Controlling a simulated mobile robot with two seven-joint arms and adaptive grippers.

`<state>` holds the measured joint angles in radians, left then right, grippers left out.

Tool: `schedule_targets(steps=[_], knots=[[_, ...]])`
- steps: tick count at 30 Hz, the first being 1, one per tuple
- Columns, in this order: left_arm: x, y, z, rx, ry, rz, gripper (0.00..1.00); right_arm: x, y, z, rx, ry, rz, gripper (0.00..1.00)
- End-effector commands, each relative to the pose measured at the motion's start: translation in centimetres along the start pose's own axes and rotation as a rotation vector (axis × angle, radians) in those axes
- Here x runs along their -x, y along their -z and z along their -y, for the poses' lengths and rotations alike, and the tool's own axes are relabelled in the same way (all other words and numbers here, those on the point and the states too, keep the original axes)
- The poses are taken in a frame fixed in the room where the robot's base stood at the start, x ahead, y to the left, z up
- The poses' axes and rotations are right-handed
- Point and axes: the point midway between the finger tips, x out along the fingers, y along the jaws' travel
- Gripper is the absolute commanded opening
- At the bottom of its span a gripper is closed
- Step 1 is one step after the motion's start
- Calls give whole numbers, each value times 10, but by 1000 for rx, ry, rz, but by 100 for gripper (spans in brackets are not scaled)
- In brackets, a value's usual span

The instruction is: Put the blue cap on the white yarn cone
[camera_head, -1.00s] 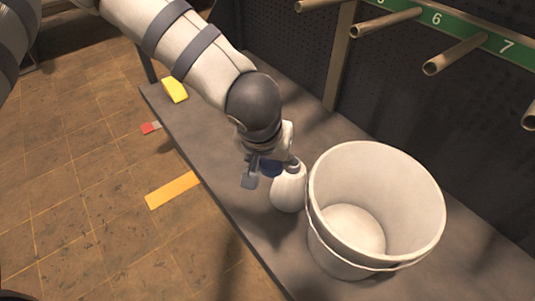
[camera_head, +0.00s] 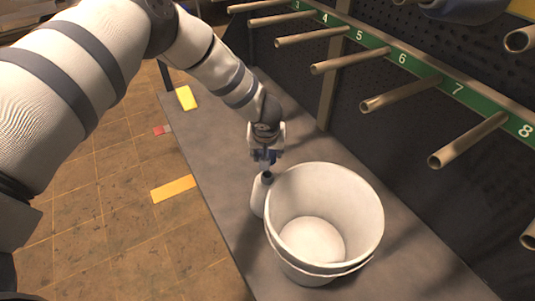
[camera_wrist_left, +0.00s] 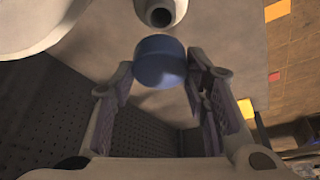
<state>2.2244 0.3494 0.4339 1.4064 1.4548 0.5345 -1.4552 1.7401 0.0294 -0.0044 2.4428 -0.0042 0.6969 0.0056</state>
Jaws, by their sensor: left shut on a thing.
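The white yarn cone (camera_head: 258,196) stands upright on the grey bench, just left of the white bucket. Its narrow top shows a dark round opening. In the left wrist view the cone (camera_wrist_left: 165,24) is at the top edge. My left gripper (camera_head: 265,161) is above the cone's top. It is shut on the blue cap, and in the left wrist view the cap (camera_wrist_left: 159,62) sits between the two fingertips. The cap looks apart from the cone's top in that view. In the head view the fingers mostly hide the cap. My right gripper is not in view.
The large white bucket (camera_head: 350,192) stands close against the cone's right side. A rack of numbered pegs (camera_head: 402,93) runs along the back above the bench. A yellow object (camera_head: 186,98) lies at the bench's far end. The bench (camera_head: 208,148) left of the arm is clear.

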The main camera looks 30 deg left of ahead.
Motion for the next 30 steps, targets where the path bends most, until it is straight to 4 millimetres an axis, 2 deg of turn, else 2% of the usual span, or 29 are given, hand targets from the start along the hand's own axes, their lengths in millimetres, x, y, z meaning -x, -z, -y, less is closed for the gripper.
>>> schedule_targets(steps=[11,24,30], knots=[[-6,-3,0,-1,0,1,27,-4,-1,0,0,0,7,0],[-50,-22,1,-3,2,2,27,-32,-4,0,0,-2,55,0],[-55,-23,0,-1,0,-1,27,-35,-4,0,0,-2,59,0]])
